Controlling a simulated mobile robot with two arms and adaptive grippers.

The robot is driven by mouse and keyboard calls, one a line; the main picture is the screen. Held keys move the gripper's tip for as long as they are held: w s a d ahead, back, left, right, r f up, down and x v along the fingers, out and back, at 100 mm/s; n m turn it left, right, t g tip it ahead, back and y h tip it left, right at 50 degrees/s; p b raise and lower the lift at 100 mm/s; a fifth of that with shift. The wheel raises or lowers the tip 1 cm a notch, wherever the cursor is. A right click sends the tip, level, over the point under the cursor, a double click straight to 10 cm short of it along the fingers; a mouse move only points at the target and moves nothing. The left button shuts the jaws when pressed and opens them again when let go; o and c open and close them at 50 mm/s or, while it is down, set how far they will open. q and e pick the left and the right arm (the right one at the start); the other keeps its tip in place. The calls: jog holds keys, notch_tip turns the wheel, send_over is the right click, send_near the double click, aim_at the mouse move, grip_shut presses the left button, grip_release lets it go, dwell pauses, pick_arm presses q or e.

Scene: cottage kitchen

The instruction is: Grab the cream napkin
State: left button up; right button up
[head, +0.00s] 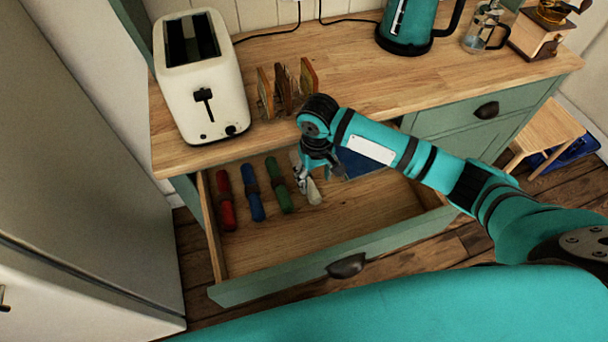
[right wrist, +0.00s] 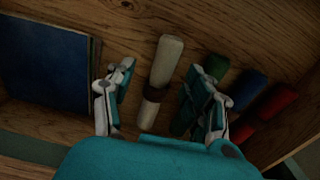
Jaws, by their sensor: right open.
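The cream napkin (head: 313,191) is a rolled cloth in the open drawer, to the right of the green napkin (head: 279,185) in the head view. In the right wrist view the cream napkin (right wrist: 165,62) has a dark ring round it and lies between the open fingers. My right gripper (head: 307,178) reaches down into the drawer over it and hides part of it. The gripper (right wrist: 158,98) is open and empty, its right finger overlapping the green napkin (right wrist: 184,118). My left gripper is in neither view.
A blue napkin (head: 251,192) and a red napkin (head: 226,200) lie further left in the drawer (head: 330,235). A dark blue book-like item (right wrist: 45,62) lies on the cream napkin's other side. A toaster (head: 203,85) and a toast rack (head: 284,90) stand on the counter above.

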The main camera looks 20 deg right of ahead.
aim_at(312, 188)
jog(key=shift+a+f, duration=0.2)
jog(key=shift+f, duration=1.15)
jog(key=shift+a+f, duration=0.15)
jog(key=shift+f, duration=1.2)
grip_shut()
